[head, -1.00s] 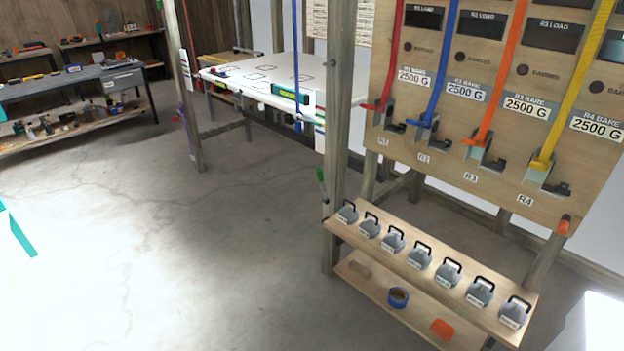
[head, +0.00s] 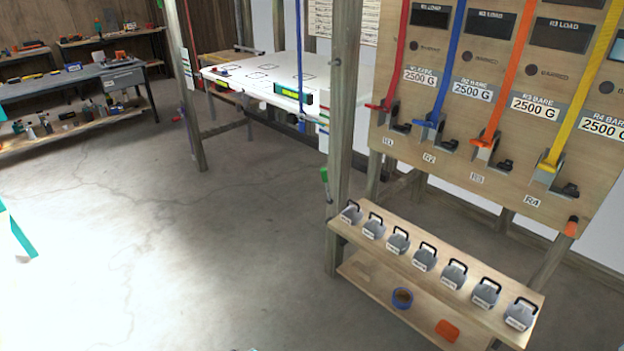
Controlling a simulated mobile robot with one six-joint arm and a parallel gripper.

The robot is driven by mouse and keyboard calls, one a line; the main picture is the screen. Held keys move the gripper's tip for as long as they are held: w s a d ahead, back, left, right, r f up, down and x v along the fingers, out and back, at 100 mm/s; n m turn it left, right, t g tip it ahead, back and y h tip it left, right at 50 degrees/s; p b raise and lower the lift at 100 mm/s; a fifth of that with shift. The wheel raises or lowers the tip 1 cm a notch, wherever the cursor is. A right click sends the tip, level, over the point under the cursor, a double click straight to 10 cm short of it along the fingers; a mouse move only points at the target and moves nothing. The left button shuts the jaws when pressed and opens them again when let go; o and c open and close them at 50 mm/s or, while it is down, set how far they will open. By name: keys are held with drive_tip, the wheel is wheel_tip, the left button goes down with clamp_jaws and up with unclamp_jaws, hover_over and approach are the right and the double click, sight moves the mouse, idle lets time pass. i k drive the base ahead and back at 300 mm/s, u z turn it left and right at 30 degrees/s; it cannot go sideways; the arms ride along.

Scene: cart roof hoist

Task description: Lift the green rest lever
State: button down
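A small green lever (head: 324,175) shows on the left side of the wooden post (head: 340,150) in the middle of the head view. Its green grip is upright, with a thin darker part below it. It sits above the left end of the weight shelf. I take it to be the green rest lever; it is too small to see how it is mounted. My gripper is not in view, so its distance from the lever cannot be told.
Several grey weights (head: 424,257) stand on a sloping wooden shelf (head: 390,217) right of the post. Above it, a board (head: 430,100) carries red, blue, orange and yellow straps.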

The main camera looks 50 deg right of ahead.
sight(324, 174)
drive_tip(key=z, duration=0.1)
drive_tip(key=i, duration=1)
drive_tip(key=u, duration=0.05)
